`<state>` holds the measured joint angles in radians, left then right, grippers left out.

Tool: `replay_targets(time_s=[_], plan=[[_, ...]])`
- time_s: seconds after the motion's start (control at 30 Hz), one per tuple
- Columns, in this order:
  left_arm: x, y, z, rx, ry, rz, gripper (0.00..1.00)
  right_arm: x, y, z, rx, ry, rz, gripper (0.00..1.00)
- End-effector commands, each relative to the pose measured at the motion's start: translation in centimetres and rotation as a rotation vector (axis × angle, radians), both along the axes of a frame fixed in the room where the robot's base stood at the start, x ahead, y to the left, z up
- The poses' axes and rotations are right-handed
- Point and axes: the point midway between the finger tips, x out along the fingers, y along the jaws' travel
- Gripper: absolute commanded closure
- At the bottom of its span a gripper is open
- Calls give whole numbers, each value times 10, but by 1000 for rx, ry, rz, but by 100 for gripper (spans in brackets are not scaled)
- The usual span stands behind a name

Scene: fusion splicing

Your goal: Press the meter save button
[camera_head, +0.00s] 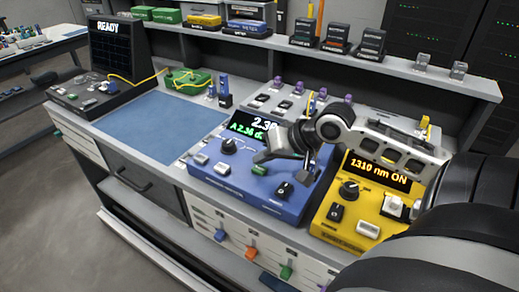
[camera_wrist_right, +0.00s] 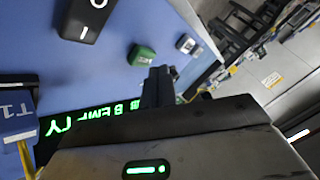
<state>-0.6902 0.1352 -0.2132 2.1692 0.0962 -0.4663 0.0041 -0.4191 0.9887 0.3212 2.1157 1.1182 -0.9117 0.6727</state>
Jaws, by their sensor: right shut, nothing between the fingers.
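The blue meter (camera_head: 232,185) stands on the bench with a lit display (camera_head: 248,129), a knob, buttons and a black rocker switch (camera_head: 284,190). A small green button (camera_head: 259,170) sits on its front panel; it also shows in the right wrist view (camera_wrist_right: 142,55), between the rocker and a grey button (camera_wrist_right: 187,43). I cannot read its label clearly. My right gripper (camera_head: 263,157) is shut and empty, over the meter's panel close to the green button. Its fingers (camera_wrist_right: 158,85) show apart from the button in the wrist view. My left gripper is not in view.
A yellow unit (camera_head: 340,222) reading "1310 nm ON" stands right of the meter, beneath my right arm. A blue mat (camera_head: 160,125) lies clear to the left, beside a black device (camera_head: 117,58) reading "READY". A shelf with boxes runs behind.

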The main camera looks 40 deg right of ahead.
Motion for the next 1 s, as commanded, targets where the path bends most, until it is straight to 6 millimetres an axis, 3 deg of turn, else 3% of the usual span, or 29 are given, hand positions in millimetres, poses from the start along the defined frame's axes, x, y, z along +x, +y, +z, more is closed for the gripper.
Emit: replay_targets(time_s=[0.17,0.4,0.47,0.73,1.0], plan=[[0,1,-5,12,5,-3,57,0,0,0,0,-1,-1,100],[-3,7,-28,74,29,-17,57,0,0,0,-1,-1,0,100],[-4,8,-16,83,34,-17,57,0,0,16,0,-1,-1,100],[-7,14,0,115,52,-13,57,0,0,43,-1,-1,0,100],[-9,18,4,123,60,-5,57,0,0,52,0,-1,-1,100]])
